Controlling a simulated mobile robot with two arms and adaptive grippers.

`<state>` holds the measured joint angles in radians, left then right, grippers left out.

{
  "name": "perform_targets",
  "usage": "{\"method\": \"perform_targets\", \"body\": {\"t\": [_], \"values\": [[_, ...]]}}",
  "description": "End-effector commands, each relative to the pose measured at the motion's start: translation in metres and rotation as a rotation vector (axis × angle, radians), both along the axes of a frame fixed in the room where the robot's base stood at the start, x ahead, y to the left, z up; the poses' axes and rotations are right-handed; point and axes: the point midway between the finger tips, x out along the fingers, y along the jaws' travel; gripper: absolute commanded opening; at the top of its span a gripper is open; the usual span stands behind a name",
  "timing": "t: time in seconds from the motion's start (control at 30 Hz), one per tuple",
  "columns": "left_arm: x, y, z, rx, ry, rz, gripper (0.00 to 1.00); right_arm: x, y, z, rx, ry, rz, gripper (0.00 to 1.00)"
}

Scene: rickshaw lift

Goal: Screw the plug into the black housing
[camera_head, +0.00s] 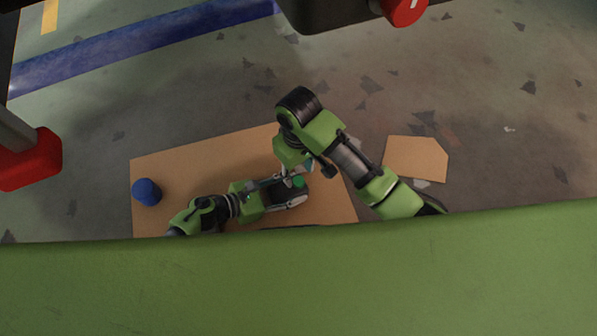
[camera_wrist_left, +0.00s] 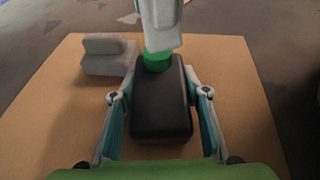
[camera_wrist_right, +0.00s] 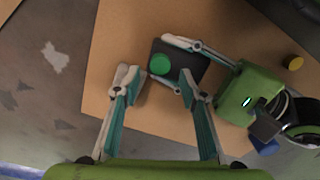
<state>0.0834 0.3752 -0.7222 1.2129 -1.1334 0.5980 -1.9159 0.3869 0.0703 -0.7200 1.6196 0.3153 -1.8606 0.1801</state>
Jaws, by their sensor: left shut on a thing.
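The black housing (camera_wrist_left: 160,105) lies on a brown board, between the two fingers of my left gripper (camera_wrist_left: 160,95), which is shut on its sides. The round green plug (camera_wrist_left: 157,62) is at the housing's far end; in the right wrist view the plug (camera_wrist_right: 160,65) shows from above, near one end of the housing (camera_wrist_right: 181,62). How deep it sits cannot be told. My right gripper (camera_wrist_right: 160,80) is open, its fingers apart, with the plug showing between and just beyond their tips. In the left wrist view a right fingertip partly covers the plug. In the head view the plug (camera_head: 299,181) shows beside both grippers.
The brown board (camera_head: 180,165) has free room at the left, around a blue cylinder (camera_head: 146,192). A yellow cylinder (camera_wrist_right: 294,62) is at the right. A smaller brown piece (camera_head: 416,158) lies on the floor.

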Motion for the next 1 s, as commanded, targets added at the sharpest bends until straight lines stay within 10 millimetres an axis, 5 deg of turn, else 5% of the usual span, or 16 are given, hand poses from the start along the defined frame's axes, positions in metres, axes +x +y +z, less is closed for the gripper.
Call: {"method": "perform_targets", "body": {"t": [0.23, 0.47, 0.77, 1.0], "values": [[0.000, 0.000, 0.000, -0.001, 0.000, 0.000, 0.00, 0.001, 0.000, 0.004, 0.002, -0.003, 0.013, 0.36], [0.000, 0.000, 0.000, -0.001, 0.000, 0.000, 0.00, 0.001, 0.000, 0.035, 0.000, -0.002, 0.127, 0.36], [0.000, 0.000, 0.000, -0.001, 0.000, 0.000, 0.00, 0.000, 0.000, 0.032, 0.000, 0.001, 0.127, 0.36], [0.000, 0.000, 0.000, -0.001, 0.000, 0.000, 0.00, -0.001, -0.001, 0.003, -0.002, 0.005, 0.127, 0.36]]}}
